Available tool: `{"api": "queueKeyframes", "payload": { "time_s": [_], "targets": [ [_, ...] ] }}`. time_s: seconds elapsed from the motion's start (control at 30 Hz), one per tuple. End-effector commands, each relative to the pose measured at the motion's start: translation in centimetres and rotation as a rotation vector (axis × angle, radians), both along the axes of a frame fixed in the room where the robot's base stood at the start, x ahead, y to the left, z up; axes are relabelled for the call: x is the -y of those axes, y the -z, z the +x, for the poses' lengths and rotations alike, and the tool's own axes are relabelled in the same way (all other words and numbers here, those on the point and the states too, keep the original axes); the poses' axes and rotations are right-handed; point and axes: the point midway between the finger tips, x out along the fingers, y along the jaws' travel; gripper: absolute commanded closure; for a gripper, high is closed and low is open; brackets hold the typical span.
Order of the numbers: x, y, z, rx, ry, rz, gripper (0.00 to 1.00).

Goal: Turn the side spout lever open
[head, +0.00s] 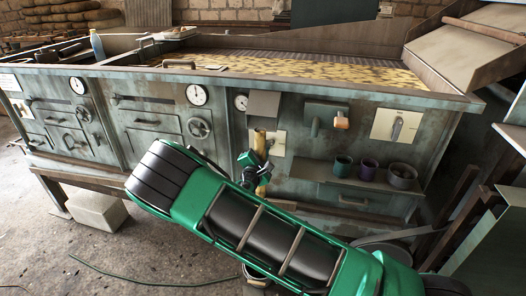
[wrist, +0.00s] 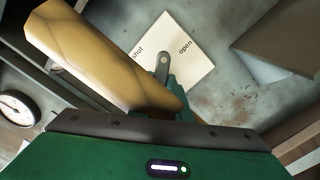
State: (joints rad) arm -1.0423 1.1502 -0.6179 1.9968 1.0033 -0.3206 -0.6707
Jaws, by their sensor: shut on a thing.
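A cream plate (wrist: 192,72) in the wrist view carries the words "shut" and "open". The grey side spout lever (wrist: 163,62) lies over it, its rounded visible end between the two words. A thick tan faceted bar (wrist: 100,62) crosses in front and hides part of the lever and plate; I cannot tell whether it joins the lever. In the head view the tan bar (head: 261,180) stands roughly upright beside my gripper (head: 248,166). In the wrist view my gripper (wrist: 180,97) is shut on the lever; the grip itself is mostly hidden.
Right of the gripper, a shelf holds a green cup (head: 342,166), a purple cup (head: 368,171) and a grey pot (head: 402,176). Another lever plate (head: 396,126) is above them. Gauges and a valve wheel (head: 198,128) are left. A pale block (head: 96,211) sits on the floor.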

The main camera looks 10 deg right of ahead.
Motion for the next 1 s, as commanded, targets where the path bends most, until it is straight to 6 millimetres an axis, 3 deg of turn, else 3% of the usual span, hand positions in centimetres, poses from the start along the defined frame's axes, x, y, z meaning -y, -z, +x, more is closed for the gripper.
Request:
{"api": "queueKeyframes", "payload": {
  "time_s": [0.5, 1.0],
  "targets": [
    [0.28, 0.01, -0.02, 0.190, 0.007, 0.397, 1.00],
    [0.35, 0.11, -0.07, 0.266, 0.009, 0.553, 1.00]
  ]
}}
